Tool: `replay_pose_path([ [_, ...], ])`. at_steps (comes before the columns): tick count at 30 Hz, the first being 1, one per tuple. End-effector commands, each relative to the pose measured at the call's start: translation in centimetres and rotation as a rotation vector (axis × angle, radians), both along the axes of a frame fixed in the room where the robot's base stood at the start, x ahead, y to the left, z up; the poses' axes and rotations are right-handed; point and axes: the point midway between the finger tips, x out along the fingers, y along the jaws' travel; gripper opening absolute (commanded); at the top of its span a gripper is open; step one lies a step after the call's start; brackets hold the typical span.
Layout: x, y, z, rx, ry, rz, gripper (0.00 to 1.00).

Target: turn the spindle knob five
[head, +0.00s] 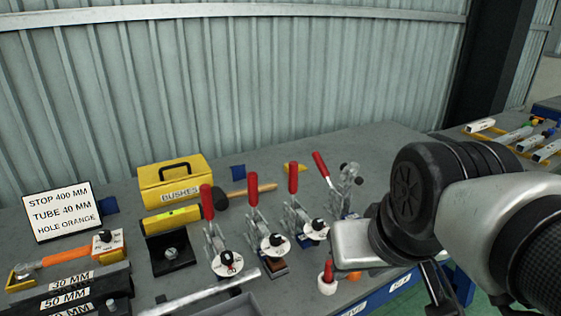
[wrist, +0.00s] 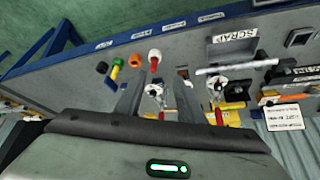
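Several toggle clamps with red handles stand in a row on the grey bench. Near ones carry black knobs on white dials: a left knob (head: 225,258), a middle knob (head: 265,241) and a right knob (head: 317,224). Another clamp (head: 347,180) stands farther right, its dial not clear. I cannot tell which knob is number five. My gripper (wrist: 161,76) is open and empty in the wrist view, fingers apart. A clamp's white dial and dark knob (wrist: 153,90) show between the fingers; contact cannot be told. In the head view my arm covers the bench's right part.
A yellow BUSHES box (head: 175,183), a mallet (head: 247,191) and a sign (head: 57,213) stand at the back and left. A red-topped white piece (head: 327,279) lies near the front edge. A SCRAP tray (wrist: 232,48) shows in the wrist view. A metal wall closes the back.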

Motion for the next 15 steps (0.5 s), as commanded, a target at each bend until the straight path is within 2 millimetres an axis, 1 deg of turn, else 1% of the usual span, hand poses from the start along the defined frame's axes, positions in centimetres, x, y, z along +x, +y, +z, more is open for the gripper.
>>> replay_pose_path([
  [2, 0.3, 0.0, 0.4, 0.006, 0.005, -0.008, 0.43],
  [4, 1.2, 0.0, 1.4, 0.018, 0.021, -0.032, 0.43],
  [5, 1.8, 0.0, 2.0, 0.028, 0.031, -0.050, 0.43],
  [7, 3.7, 0.0, 3.6, 0.057, 0.064, -0.106, 0.43],
  [8, 4.7, 0.0, 4.4, 0.072, 0.081, -0.136, 0.43],
  [9, 6.3, 0.0, 5.3, 0.092, 0.106, -0.181, 0.43],
  [11, 8.8, 0.0, 6.5, 0.124, 0.145, -0.255, 0.43],
  [12, 10.6, -0.1, 7.1, 0.143, 0.170, -0.305, 0.43],
  [14, 13.2, -0.1, 7.7, 0.168, 0.207, -0.382, 0.43],
  [15, 14.9, -0.2, 7.9, 0.184, 0.231, -0.432, 0.43],
])
